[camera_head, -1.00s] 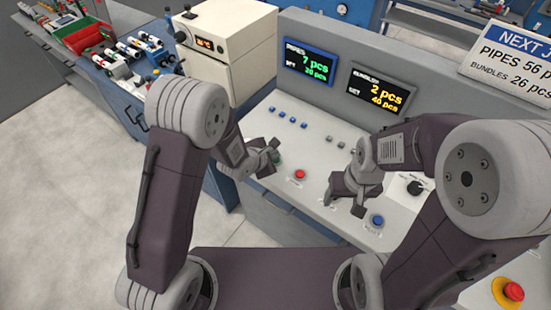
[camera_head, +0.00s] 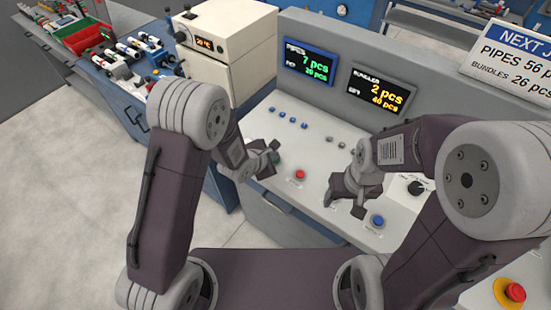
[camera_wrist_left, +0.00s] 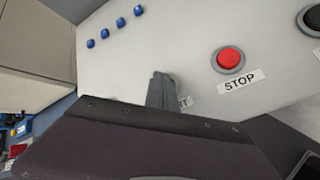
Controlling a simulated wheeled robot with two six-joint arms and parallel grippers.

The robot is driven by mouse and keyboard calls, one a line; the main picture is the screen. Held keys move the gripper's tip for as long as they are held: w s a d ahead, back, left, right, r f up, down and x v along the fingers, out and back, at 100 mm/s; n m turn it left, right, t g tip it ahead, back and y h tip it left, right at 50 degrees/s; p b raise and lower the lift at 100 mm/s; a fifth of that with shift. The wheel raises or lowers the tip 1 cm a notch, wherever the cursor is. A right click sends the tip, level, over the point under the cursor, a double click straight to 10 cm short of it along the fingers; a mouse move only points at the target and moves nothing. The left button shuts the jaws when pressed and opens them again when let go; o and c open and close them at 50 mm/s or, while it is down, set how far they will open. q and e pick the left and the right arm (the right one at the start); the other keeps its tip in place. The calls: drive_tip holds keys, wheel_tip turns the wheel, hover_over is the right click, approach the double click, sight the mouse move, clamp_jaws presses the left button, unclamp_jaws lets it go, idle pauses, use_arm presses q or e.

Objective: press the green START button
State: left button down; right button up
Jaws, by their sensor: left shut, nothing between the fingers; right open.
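The green START button (camera_head: 277,160) shows only as a sliver beside my left gripper (camera_head: 271,156) in the head view. My left gripper is shut and empty, with its tips at the button. In the left wrist view the fingers (camera_wrist_left: 160,90) cover the button and most of its label (camera_wrist_left: 185,102), of which only the end shows. I cannot tell whether the button is pressed in. My right gripper (camera_head: 343,202) is open and empty over the panel (camera_head: 300,150), to the right.
The red STOP button (camera_head: 299,175) sits right of my left gripper and shows in the left wrist view (camera_wrist_left: 229,59). Several small blue buttons (camera_head: 282,115) lie behind it. A blue button (camera_head: 377,221) is near my right gripper. Displays (camera_head: 309,63) stand at the panel's back.

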use_arm(q)
drive_tip(key=shift+r+p, duration=0.8)
drive_tip(key=shift+p, duration=0.05)
wheel_tip(320, 180, up, 5)
drive_tip(key=p, duration=0.5)
drive_tip(key=shift+r, duration=0.1)
drive_tip(key=shift+a, duration=0.1)
idle(0.4)
